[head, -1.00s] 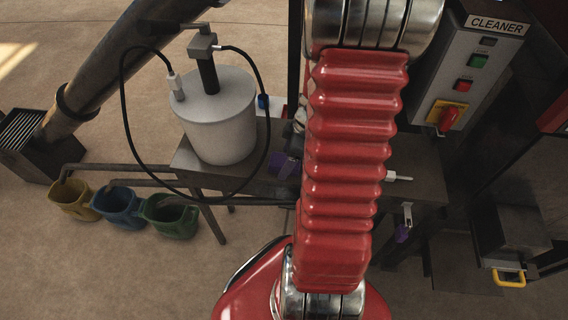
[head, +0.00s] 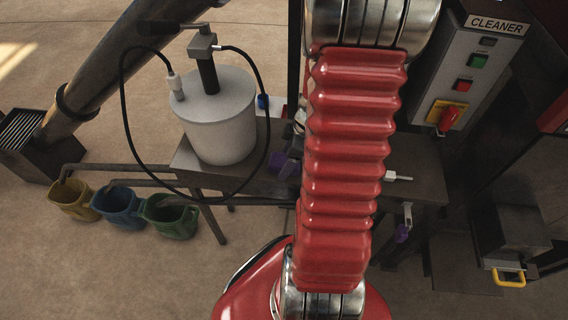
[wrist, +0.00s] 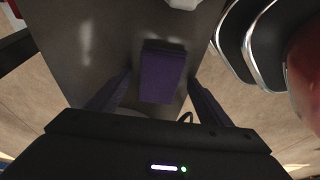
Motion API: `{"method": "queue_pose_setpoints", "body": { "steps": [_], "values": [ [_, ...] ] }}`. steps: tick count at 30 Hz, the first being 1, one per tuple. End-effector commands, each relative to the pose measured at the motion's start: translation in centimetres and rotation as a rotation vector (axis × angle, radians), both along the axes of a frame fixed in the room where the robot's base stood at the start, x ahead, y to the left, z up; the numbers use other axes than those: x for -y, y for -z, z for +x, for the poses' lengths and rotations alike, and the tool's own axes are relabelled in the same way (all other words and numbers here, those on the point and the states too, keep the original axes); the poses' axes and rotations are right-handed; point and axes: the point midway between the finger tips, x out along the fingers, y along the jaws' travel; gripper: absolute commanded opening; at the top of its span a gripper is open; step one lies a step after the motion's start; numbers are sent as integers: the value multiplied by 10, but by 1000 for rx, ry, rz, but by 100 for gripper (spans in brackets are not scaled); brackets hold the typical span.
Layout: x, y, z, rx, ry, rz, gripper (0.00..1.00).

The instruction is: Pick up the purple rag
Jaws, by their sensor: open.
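The purple rag (wrist: 162,72) lies on the dark metal table in the wrist view, folded into a flat block. It also shows in the head view (head: 284,164) near the table edge, left of my red arm and partly hidden by it. My gripper (wrist: 161,84) is open, with one finger at either side of the rag and a gap on each side. I cannot tell the height of the fingertips above the table. In the head view, my arm hides most of my gripper.
A white canister (head: 217,118) with a black hose stands on the metal table (head: 188,162), left of the rag. Yellow, blue and green buckets (head: 172,217) stand on the floor at left. A control box labelled CLEANER (head: 462,75) is at right. A small purple item (head: 402,233) hangs at the right.

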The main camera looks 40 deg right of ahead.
Motion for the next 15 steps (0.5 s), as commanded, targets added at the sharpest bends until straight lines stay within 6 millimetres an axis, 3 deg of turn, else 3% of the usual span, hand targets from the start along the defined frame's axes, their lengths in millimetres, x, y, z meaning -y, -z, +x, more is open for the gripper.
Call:
{"method": "queue_pose_setpoints", "body": {
  "steps": [3, 15],
  "values": [
    [0, 0, 0, 0, 0, 0, 73],
    [0, 0, 0, 0, 0, 0, 45]
  ]
}}
